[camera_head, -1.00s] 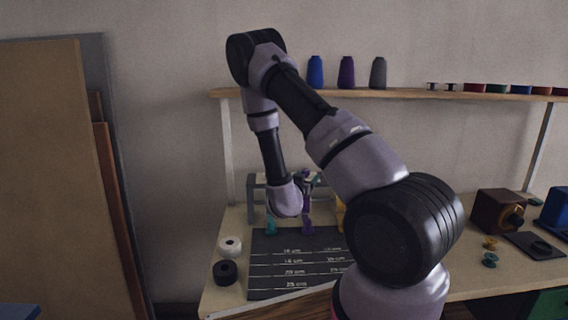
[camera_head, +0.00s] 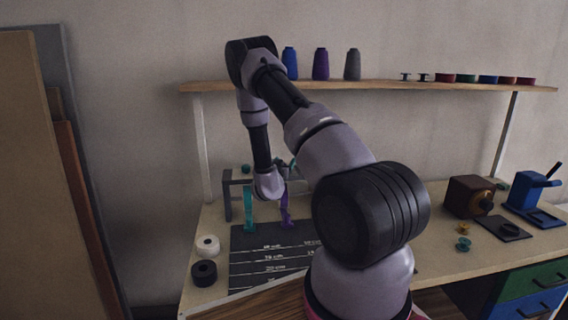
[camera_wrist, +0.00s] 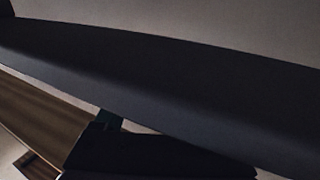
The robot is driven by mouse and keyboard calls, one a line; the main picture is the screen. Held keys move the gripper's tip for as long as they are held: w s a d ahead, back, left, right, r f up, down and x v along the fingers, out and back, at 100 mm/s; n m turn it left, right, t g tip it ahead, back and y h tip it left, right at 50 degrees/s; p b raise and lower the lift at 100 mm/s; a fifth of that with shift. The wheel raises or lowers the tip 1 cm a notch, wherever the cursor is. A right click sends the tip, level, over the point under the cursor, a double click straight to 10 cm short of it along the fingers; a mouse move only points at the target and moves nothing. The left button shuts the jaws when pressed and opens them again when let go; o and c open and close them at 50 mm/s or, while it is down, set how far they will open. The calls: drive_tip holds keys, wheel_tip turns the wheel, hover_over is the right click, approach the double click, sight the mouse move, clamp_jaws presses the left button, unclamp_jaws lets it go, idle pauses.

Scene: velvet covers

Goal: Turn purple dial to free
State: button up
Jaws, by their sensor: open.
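The grey rack (camera_head: 228,196) stands at the back left of the workbench in the head view. A teal strip (camera_head: 249,209) and a purple strip (camera_head: 286,207) hang down at its front. A small teal knob (camera_head: 245,168) sits on top of the rack. I cannot make out a purple dial; the wrist end of my arm covers part of the rack. My gripper (camera_head: 284,164) is open, close to the rack's top and partly hidden behind my wrist. In the wrist view a large dark surface fills most of the picture, very close, with a small teal patch (camera_wrist: 110,120) below it.
A dark measuring mat (camera_head: 262,255) lies before the rack, with white (camera_head: 207,245) and black (camera_head: 204,272) rolls at its left. A shelf (camera_head: 370,86) with thread cones runs above. A brown box (camera_head: 468,196) and a blue device (camera_head: 530,195) stand at the right.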

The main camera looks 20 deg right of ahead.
clamp_jaws()
drive_tip(key=shift+n+t+y, duration=0.3)
drive_tip(key=shift+y, duration=0.1)
drive_tip(key=n+t+y, duration=0.1)
drive_tip(key=y, duration=0.1)
drive_tip(key=n+t+y, duration=0.1)
drive_tip(key=n+y, duration=0.1)
drive_tip(key=y, duration=0.1)
drive_tip(key=a+n+t+y, duration=0.1)
drive_tip(key=n+y, duration=0.1)
drive_tip(key=shift+w+y, duration=0.3)
drive_tip(key=shift+y, duration=0.1)
drive_tip(key=shift+a+n+y, duration=0.25)
drive_tip(key=shift+n+y, duration=0.6)
drive_tip(key=shift+y, duration=0.35)
drive_tip(key=shift+a+n+y, duration=0.25)
drive_tip(key=shift+n+y, duration=0.55)
drive_tip(key=shift+y, duration=0.4)
drive_tip(key=shift+a+n+y, duration=0.25)
drive_tip(key=shift+n+y, duration=0.6)
drive_tip(key=shift+y, duration=0.35)
unclamp_jaws()
